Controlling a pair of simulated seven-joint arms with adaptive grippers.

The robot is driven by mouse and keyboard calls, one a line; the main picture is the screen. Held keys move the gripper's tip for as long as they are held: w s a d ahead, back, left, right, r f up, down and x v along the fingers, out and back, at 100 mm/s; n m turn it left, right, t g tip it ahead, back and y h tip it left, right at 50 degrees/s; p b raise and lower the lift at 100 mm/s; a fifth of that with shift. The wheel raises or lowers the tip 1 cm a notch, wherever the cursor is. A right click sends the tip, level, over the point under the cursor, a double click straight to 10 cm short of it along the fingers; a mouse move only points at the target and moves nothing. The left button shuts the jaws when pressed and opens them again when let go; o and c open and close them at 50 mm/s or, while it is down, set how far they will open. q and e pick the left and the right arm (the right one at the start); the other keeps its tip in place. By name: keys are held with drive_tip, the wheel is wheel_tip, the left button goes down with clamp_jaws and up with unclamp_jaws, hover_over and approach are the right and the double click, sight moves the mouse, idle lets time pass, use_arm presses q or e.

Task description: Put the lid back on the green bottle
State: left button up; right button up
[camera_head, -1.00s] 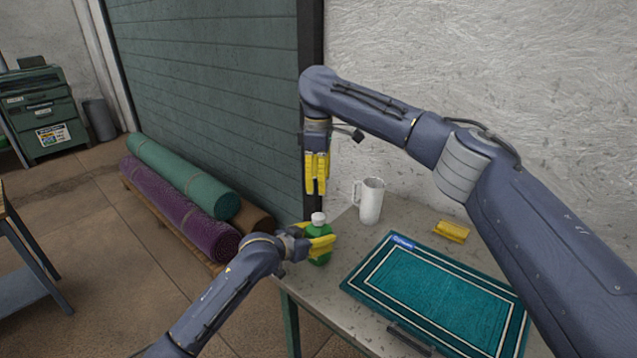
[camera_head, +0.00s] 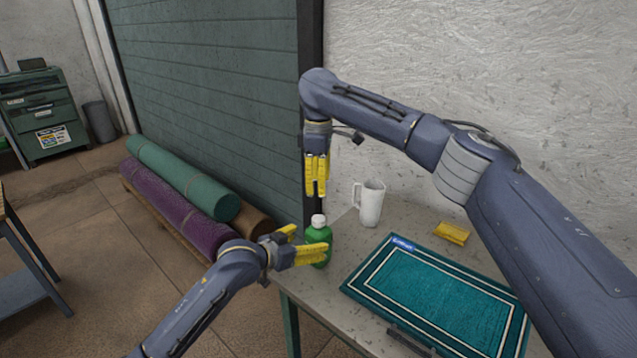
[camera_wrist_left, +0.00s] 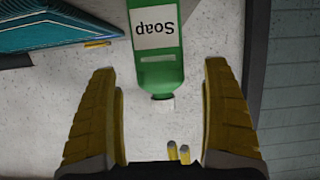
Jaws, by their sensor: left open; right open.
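The green bottle (camera_head: 318,236) stands upright at the table's left corner. A white lid (camera_head: 318,220) sits on its top. In the left wrist view the bottle (camera_wrist_left: 160,68) appears upside down with a "Soap" label, and its white lid (camera_wrist_left: 163,104) points toward my palm. My left gripper (camera_head: 309,242) is open and sits just left of the bottle, its yellow fingers spread to either side with gaps. My right gripper (camera_head: 316,193) points down above and behind the bottle, open and empty. Its yellow fingertips (camera_wrist_left: 178,152) also show in the left wrist view.
A white mug (camera_head: 371,203) stands right of the bottle near the wall. Bare tabletop (camera_head: 345,250) lies between bottle and rug.

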use_arm(q)
drive_tip(key=v, duration=0.6)
drive_tip(key=shift+s, duration=0.15)
drive_tip(key=shift+a+r, duration=0.1)
drive_tip(key=shift+r, duration=0.05)
